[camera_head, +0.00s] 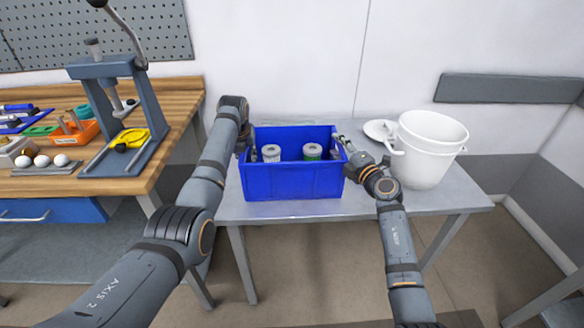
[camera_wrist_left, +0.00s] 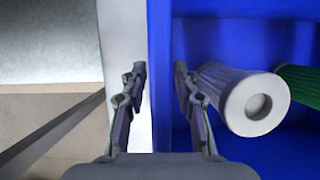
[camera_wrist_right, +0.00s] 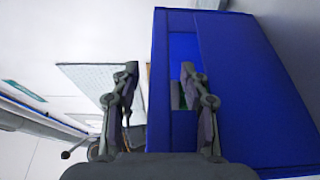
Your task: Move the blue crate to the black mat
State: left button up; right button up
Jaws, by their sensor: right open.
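The blue crate (camera_head: 294,183) stands upright on the grey table, with a white-topped ribbed item (camera_head: 271,153) and a green-banded item (camera_head: 312,151) inside. My left gripper (camera_head: 252,150) is at its left wall. In the left wrist view the fingers (camera_wrist_left: 160,80) lie close against both sides of the crate's rim (camera_wrist_left: 160,115). My right gripper (camera_head: 346,147) is at the right wall. In the right wrist view its open fingers (camera_wrist_right: 160,85) straddle the crate's wall (camera_wrist_right: 240,100) with a gap showing.
A white bucket (camera_head: 425,155) stands right of the crate, with a white lid (camera_head: 379,130) beside it. The grey table (camera_head: 300,209) has a narrow clear strip in front. A wooden bench (camera_head: 180,110) with a press (camera_head: 110,70) and trays stands at left.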

pick_arm(q)
grip_shut()
pick_arm(e)
jog(key=c, duration=0.6)
grip_shut()
pick_arm(q)
jog(key=shift+r, duration=0.15)
